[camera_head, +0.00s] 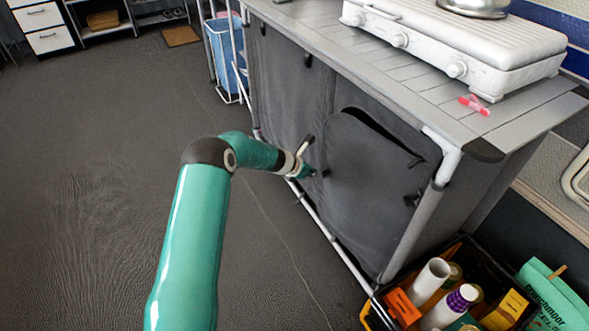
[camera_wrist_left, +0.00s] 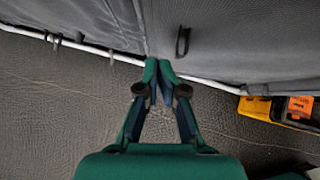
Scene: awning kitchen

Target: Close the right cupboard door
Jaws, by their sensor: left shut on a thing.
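The right cupboard door (camera_head: 368,185) is a dark grey fabric panel on the front of the cupboard. It stands slightly ajar, with a dark gap along its curved top edge. My left gripper (camera_head: 309,173) is at the door's left edge. In the left wrist view the left gripper (camera_wrist_left: 158,75) has its fingertips together at a vertical edge of grey fabric (camera_wrist_left: 230,45), shut on the door edge. The fingers hide the gripped bit. A dark pull tab (camera_wrist_left: 182,41) hangs just right of the fingertips. My right gripper is in neither view.
A white stove (camera_head: 455,45) and a pink object (camera_head: 474,105) sit on the grey countertop (camera_head: 410,85). A black crate (camera_head: 462,250) with bottles stands on the floor right of the door. A white tube frame (camera_head: 330,235) runs along the cupboard's bottom. The floor at left is clear.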

